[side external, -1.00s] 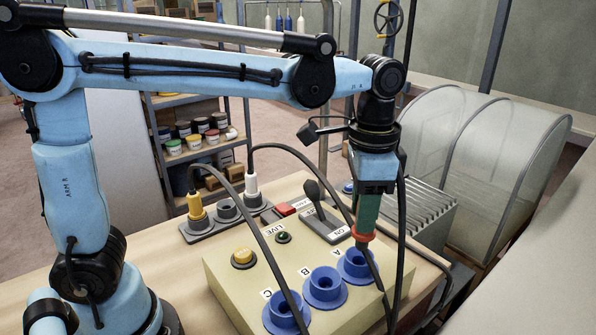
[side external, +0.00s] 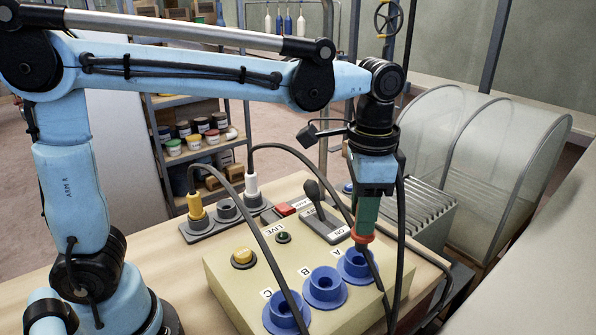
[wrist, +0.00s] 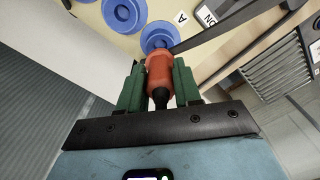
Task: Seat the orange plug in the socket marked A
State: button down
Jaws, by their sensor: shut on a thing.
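The orange plug (wrist: 160,72) is held between the green fingers of my gripper (wrist: 159,88), nose towards the blue socket A (wrist: 158,33) in the wrist view. In the side view the plug (side external: 362,240) hangs nearly upright just above socket A (side external: 350,268), the rightmost of several blue round sockets. My gripper (side external: 366,215) is shut on it. I cannot tell whether the plug's nose touches the socket rim. The label A (wrist: 181,17) lies beside the socket. The socket's opening is partly hidden by the plug and a dark cable.
Sockets B (side external: 324,288) and C (side external: 286,313) sit nearby on the cream box (side external: 228,282). A dark cable (wrist: 225,32) crosses close to socket A. Yellow (side external: 196,206) and white (side external: 251,186) plugs stand in a grey holder behind. A switch lever (side external: 313,190) rises behind A.

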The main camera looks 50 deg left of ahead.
jog(key=shift+f, duration=2.15)
dwell(0.7)
jog(key=c, duration=0.7)
grip_release()
notch_tip(320, 180, up, 12)
jog(key=shift+r, duration=0.1)
dwell(0.7)
jog(key=s+a+f+n+t, duration=0.2)
jog(key=a+f, duration=0.2)
jog(key=s+a+f+n+t, duration=0.2)
jog(key=a+f+n, duration=0.1)
jog(key=a+f, duration=0.1)
jog(key=s+a+f+n+t, duration=0.2)
jog(key=s+a+f+t, duration=0.1)
jog(key=a+f, duration=0.1)
jog(key=shift+a+f+n, duration=0.25)
jog(key=shift+a+n, duration=0.05)
jog(key=shift+a, duration=0.3)
